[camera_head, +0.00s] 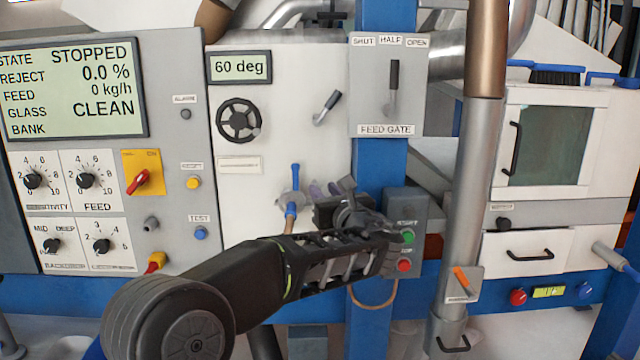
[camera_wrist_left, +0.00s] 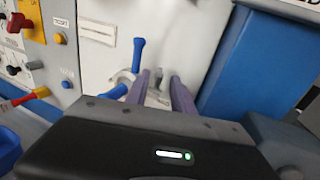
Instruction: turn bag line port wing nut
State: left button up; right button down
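My left gripper (camera_head: 325,188) reaches up to the white panel, just right of a valve with a blue handle (camera_head: 292,200). In the left wrist view its two purple fingers (camera_wrist_left: 161,76) stand apart with a gap between them. A small grey fitting (camera_wrist_left: 158,90) shows in that gap, against or near the panel; I cannot tell whether it is the wing nut or whether the fingers touch it. In the head view the gripper and wrist hide that spot. The blue handle (camera_wrist_left: 138,54) stands just left of the fingers. My right gripper is in neither view.
A blue upright post (camera_head: 380,160) and a box with green and red buttons (camera_head: 404,225) stand close right of my left gripper. A dark handwheel (camera_head: 239,120) and small lever (camera_head: 327,107) sit above. A grey pipe (camera_head: 470,190) runs down further right.

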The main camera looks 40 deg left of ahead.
aim_at(320, 186)
pick_arm(q)
jog(key=shift+p+x, duration=0.35)
jog(key=shift+x, duration=1.35)
jog(key=shift+c, duration=0.2)
jog(key=shift+d, duration=0.1)
grip_shut()
